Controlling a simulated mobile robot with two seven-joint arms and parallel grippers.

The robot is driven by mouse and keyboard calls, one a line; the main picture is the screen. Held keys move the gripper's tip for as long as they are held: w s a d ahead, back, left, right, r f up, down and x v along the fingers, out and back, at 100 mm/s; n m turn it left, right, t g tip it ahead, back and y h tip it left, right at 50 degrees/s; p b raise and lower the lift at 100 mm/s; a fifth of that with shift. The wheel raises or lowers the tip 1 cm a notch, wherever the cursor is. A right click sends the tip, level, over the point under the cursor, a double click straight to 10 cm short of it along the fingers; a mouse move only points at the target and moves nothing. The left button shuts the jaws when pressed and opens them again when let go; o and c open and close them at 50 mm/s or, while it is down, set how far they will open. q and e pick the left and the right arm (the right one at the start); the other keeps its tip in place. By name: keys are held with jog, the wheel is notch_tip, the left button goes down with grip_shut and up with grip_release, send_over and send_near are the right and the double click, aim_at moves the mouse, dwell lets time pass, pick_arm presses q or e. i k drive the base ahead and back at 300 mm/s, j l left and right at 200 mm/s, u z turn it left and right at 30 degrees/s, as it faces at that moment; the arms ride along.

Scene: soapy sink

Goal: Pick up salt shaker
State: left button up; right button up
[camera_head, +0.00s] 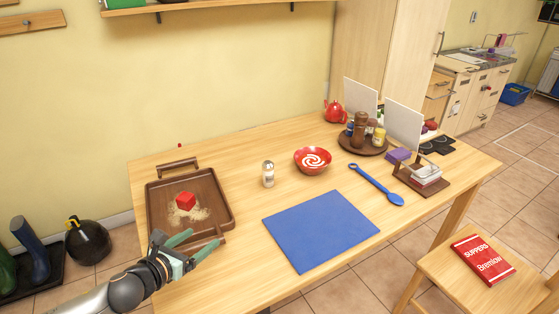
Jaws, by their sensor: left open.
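The salt shaker (268,174) is a small clear shaker with a metal-looking top and pale contents. It stands upright on the wooden table (245,262), between the brown tray and the red bowl. My left gripper (204,243) is at the near left of the table, by the tray's front edge. Its greenish fingers are spread apart and nothing is between them. The shaker is farther back and to the right of the gripper, well apart from it. My right gripper is not in view.
A brown tray (153,215) holds a red block (186,201) on pale crumbs. A red bowl (312,160) stands right of the shaker, a blue mat (320,229) in front. A blue spoon (376,185) and a round caddy (346,147) are farther right. Bare tabletop surrounds the shaker.

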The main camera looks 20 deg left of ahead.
aim_at(268, 168)
jog(key=i+l, duration=0.1)
jog(key=i, duration=0.8)
